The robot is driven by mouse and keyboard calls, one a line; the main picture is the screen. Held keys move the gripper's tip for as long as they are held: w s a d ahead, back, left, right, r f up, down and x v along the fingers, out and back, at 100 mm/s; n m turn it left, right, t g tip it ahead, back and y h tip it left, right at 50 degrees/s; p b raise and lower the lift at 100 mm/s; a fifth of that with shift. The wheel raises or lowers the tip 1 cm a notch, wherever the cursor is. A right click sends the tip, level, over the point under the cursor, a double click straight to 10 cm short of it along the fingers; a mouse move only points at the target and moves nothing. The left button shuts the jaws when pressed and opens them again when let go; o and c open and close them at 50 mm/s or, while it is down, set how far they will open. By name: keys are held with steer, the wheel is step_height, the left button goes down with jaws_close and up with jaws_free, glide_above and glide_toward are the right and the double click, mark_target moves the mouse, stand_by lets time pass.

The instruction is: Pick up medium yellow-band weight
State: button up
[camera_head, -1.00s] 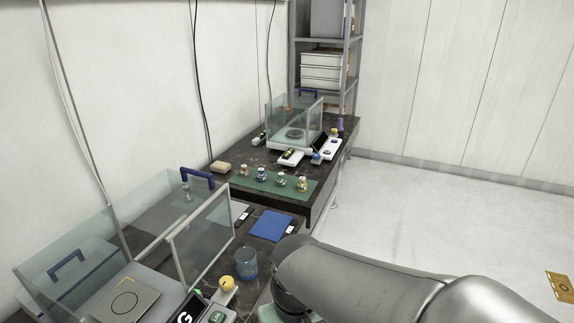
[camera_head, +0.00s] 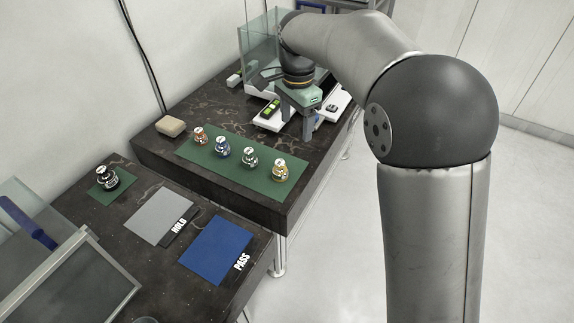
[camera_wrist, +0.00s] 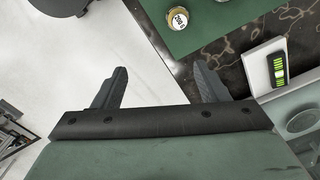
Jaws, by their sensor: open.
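The yellow-band weight (camera_head: 280,170) stands upright at the right end of a green mat (camera_head: 232,178) on the far dark table. In the wrist view, a weight with a yellow rim and a printed pale top (camera_wrist: 177,19) stands on the green mat (camera_wrist: 208,30), near the top edge. My gripper (camera_head: 297,124) is above the far table's right side, behind and right of the yellow-band weight and apart from it. In the wrist view, the gripper's two fingers (camera_wrist: 160,70) are spread, empty, with white floor between them.
An orange-band weight (camera_head: 200,137), a blue-band weight (camera_head: 223,148) and a green-band weight (camera_head: 250,158) share the mat. A glass-walled balance (camera_head: 258,42) stands behind my gripper. A beige block (camera_head: 171,126) lies left.

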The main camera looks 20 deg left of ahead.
mark_target(279, 162)
steer(key=shift+m, duration=0.4)
steer(key=a+f, duration=0.1)
steer(key=f, duration=0.3)
steer(key=a+f, duration=0.1)
steer(key=f, duration=0.3)
steer(key=a+f, duration=0.2)
steer(key=f, duration=0.2)
steer(key=shift+w+f, duration=0.15)
steer(key=shift+w, duration=0.05)
steer(key=shift+a+f, duration=0.2)
steer(key=shift+f, duration=2.85)
steer(key=c, duration=1.2)
steer(key=shift+w+r, duration=0.1)
